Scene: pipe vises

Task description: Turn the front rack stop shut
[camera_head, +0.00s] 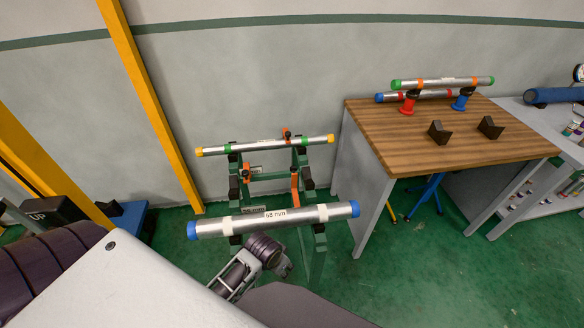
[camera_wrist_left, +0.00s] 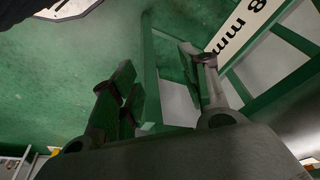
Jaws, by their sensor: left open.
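An orange rack stop (camera_head: 295,188) stands roughly upright just behind this pipe. Another orange stop (camera_head: 246,175) is on the left side, and one (camera_head: 287,133) is at the back. My left gripper (camera_head: 283,268) is open and low in front of the thick pipe. In the left wrist view its fingers (camera_wrist_left: 158,78) spread near a green rack post (camera_wrist_left: 151,65); the pipe label (camera_wrist_left: 243,28) shows above. No orange stop is clear there. My right gripper is not visible.
A thinner pipe (camera_head: 270,146) with yellow ends lies across the rack's back. A wooden-topped table (camera_head: 455,150) with more pipes and black blocks stands to the right. A yellow post (camera_head: 150,100) rises at the left. Green floor between rack and table is clear.

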